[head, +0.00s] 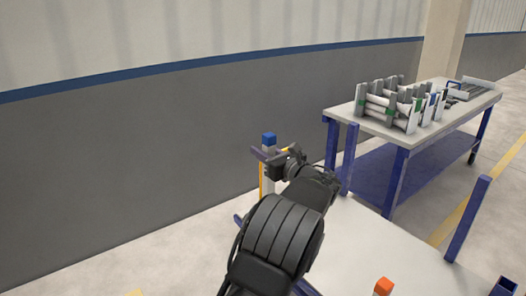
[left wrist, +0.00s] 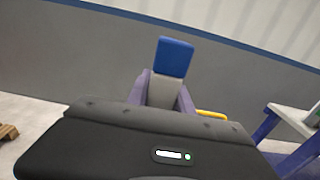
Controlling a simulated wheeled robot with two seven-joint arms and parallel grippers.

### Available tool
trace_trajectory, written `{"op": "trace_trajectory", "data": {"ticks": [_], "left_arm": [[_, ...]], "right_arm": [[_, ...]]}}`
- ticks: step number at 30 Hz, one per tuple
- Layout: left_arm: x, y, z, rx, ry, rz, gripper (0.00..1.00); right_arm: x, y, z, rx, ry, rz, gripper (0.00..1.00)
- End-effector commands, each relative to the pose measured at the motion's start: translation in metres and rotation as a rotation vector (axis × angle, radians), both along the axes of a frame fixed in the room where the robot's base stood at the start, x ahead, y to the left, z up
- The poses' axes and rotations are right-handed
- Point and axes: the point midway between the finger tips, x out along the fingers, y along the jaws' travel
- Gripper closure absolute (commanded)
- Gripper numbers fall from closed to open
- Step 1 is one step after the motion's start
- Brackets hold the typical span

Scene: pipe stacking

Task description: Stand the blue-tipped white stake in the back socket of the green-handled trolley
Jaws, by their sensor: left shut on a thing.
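The white stake with a blue tip (head: 269,139) stands roughly upright in the head view, left of centre, in front of the grey wall. Its blue tip (left wrist: 174,57) and pale upper body also show in the left wrist view. My left gripper (head: 271,157) is shut on the stake just below the tip. The stake's lower end is hidden behind my arm, so I cannot tell whether it is in a socket. A white deck with purple-blue posts (head: 400,255), seemingly the trolley, lies at lower right. No green handle shows. My right gripper is out of view.
A table (head: 455,114) with purple-blue legs stands at the back right, holding a rack (head: 391,105) of white pipes. A purple-blue post (head: 467,220) rises at the right. An orange-tipped piece (head: 383,286) shows at the bottom. Open floor lies left.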

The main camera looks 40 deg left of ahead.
Motion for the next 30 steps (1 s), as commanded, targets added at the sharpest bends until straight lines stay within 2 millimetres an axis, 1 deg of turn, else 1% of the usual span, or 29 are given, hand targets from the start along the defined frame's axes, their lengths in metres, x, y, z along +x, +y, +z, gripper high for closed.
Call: {"op": "trace_trajectory", "data": {"ticks": [5,7,8,11,14,17,18,20,21,23,24,27,30], "left_arm": [[0.000,-0.001,0.000,0.001,-0.001,-0.003,1.00],[0.000,-0.005,0.000,0.000,-0.001,-0.015,1.00],[0.000,-0.009,0.000,0.000,-0.001,-0.024,1.00],[0.001,-0.029,-0.002,-0.001,0.000,-0.080,1.00],[0.000,-0.063,-0.007,-0.003,0.002,-0.182,1.00],[-0.003,-0.111,-0.017,-0.004,0.002,-0.332,1.00],[-0.005,-0.132,-0.022,-0.004,0.002,-0.400,1.00],[-0.010,-0.164,-0.030,-0.004,0.001,-0.504,1.00],[-0.015,-0.185,-0.037,-0.004,0.002,-0.572,1.00],[-0.023,-0.214,-0.047,-0.003,0.002,-0.668,1.00],[-0.029,-0.232,-0.053,-0.002,0.002,-0.728,1.00],[-0.044,-0.268,-0.066,-0.001,0.000,-0.852,1.00],[-0.056,-0.291,-0.076,-0.002,-0.001,-0.932,1.00]], "right_arm": [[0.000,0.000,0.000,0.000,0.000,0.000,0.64],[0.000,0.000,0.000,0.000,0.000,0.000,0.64],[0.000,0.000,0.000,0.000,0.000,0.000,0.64],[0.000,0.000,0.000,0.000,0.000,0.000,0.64],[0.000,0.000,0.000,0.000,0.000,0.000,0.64],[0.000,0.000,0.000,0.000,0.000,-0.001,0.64],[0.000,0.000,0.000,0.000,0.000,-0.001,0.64],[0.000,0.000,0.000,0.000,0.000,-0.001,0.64],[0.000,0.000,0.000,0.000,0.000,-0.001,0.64],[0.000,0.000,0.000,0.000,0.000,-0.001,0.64],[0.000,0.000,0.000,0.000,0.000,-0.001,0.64],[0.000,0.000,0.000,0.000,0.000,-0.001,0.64],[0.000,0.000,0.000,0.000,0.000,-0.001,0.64]]}}
